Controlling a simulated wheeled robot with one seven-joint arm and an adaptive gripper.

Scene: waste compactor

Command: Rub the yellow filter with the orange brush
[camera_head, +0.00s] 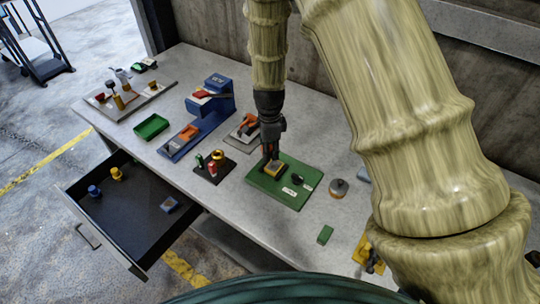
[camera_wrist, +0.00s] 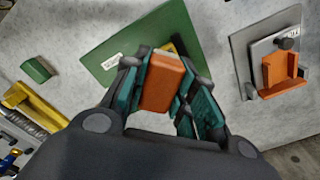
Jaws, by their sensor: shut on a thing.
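My gripper (camera_head: 270,154) points down over the green board (camera_head: 291,198) on the table. In the wrist view my gripper (camera_wrist: 160,85) is shut on the orange brush (camera_wrist: 161,82), its fingers on either side. The yellow filter (camera_head: 275,170), yellow and black, lies on the green board right under the gripper. In the wrist view only a small part of the filter (camera_wrist: 171,48) shows beyond the brush. The brush's far end is at the filter, but I cannot tell whether they touch.
A grey plate with an orange holder (camera_head: 248,124) stands behind the gripper; the holder also shows in the wrist view (camera_wrist: 283,74). A dark block with small coloured parts (camera_head: 214,168) is left of the board. A round grey item (camera_head: 338,187) is right. An open drawer (camera_head: 130,205) juts out front left.

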